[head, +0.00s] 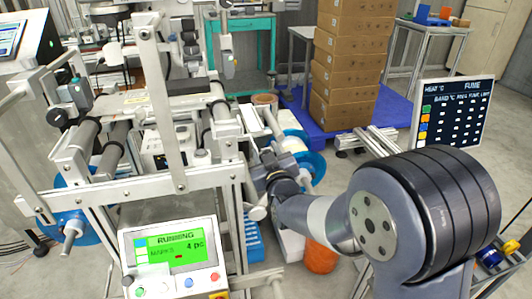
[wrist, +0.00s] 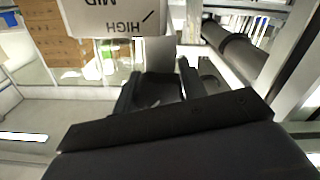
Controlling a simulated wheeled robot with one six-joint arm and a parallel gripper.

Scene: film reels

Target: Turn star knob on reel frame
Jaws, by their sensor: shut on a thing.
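My gripper (wrist: 157,84) shows in the wrist view with its two dark fingers closed on a dark piece, which I take for the star knob (wrist: 155,92). The knob's lobes are mostly hidden by the fingers and the gripper body. In the head view my gripper (head: 270,172) is at the right side of the reel frame (head: 215,178), beside an upright post. The knob cannot be made out there. A white plate (wrist: 105,15) with upside-down "HIGH" and "MID" lettering and a pointer mark is just beyond the fingers in the wrist view.
A control panel (head: 172,255) with a green "RUNNING" screen is at the frame's front. Blue reels (head: 312,163) sit close behind my gripper. Stacked cartons (head: 350,60) stand on a blue pallet behind. A dark display (head: 450,112) is at the right. An orange object (head: 320,257) is on the floor below.

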